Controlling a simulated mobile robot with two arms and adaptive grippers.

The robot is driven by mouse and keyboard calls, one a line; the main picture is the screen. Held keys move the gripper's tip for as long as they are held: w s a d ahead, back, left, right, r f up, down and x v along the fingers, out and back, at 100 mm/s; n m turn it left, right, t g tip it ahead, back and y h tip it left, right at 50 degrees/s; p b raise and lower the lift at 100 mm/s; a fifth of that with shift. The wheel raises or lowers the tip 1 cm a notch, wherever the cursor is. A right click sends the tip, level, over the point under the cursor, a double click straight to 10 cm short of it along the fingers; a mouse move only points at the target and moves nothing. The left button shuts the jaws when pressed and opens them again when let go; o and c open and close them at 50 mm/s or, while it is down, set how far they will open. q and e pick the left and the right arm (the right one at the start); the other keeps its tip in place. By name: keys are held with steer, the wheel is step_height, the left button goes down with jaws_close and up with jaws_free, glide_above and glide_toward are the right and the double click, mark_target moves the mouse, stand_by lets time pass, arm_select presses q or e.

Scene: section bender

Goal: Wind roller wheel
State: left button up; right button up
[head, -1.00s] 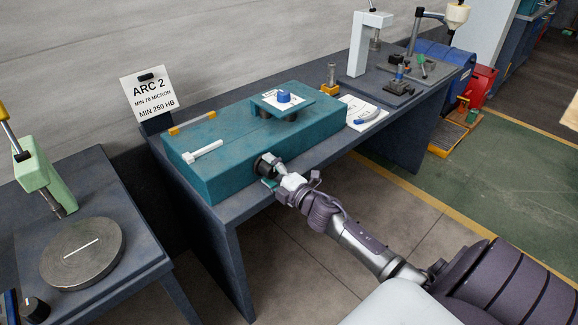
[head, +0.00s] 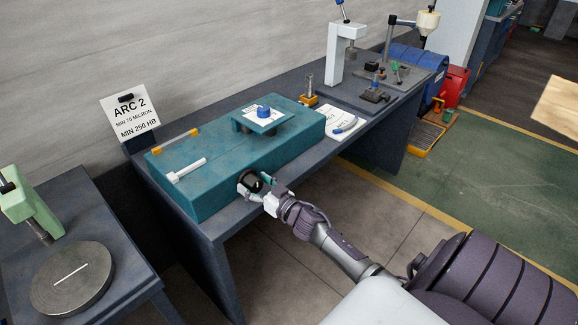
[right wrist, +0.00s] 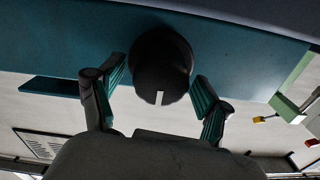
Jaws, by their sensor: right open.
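A dark round wheel (head: 250,181) sits on the front face of the teal bender (head: 222,182), near its middle. In the right wrist view the wheel (right wrist: 161,68) is a black knob with a short white mark pointing down. My right gripper (head: 257,187) is at the wheel, in front of the bender. It is open, with one green-padded finger on each side of the wheel. In the right wrist view (right wrist: 160,85) a gap shows between the wheel and each finger. The gripper partly hides the wheel in the head view. My left gripper is out of view.
The bender stands on a dark bench (head: 225,222). An "ARC 2" sign (head: 129,116) stands behind.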

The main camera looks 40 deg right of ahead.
steer(key=s+d+b, duration=0.1)
steer(key=s, duration=1.2)
steer(key=shift+s, duration=0.25)
steer(key=shift+f, duration=0.1)
steer(key=s+a+f+g+h, duration=0.1)
steer(key=s+f+g, duration=0.25)
steer(key=f, duration=0.65)
steer(key=s+a+f+g+h, duration=0.15)
steer(key=s+f, duration=0.25)
steer(key=f, duration=0.7)
steer(key=s+f+g, duration=0.3)
steer(key=s+f, duration=0.1)
steer(key=f, duration=0.6)
steer(key=s+a+f+n+g, duration=0.1)
steer(key=s+a+f+g, duration=0.2)
steer(key=s+f, duration=0.3)
steer(key=s+a+f+n+g+y, duration=0.1)
steer(key=s+a+f+g, duration=0.2)
steer(key=s, duration=0.9)
steer(key=s+a+f+n+g, duration=0.1)
steer(key=s+a+f+g, duration=0.2)
steer(key=s+a+f, duration=0.3)
steer(key=s+f, duration=0.2)
steer(key=s, duration=0.1)
steer(key=shift+s+a+f, duration=0.15)
steer(key=shift+a+f, duration=0.2)
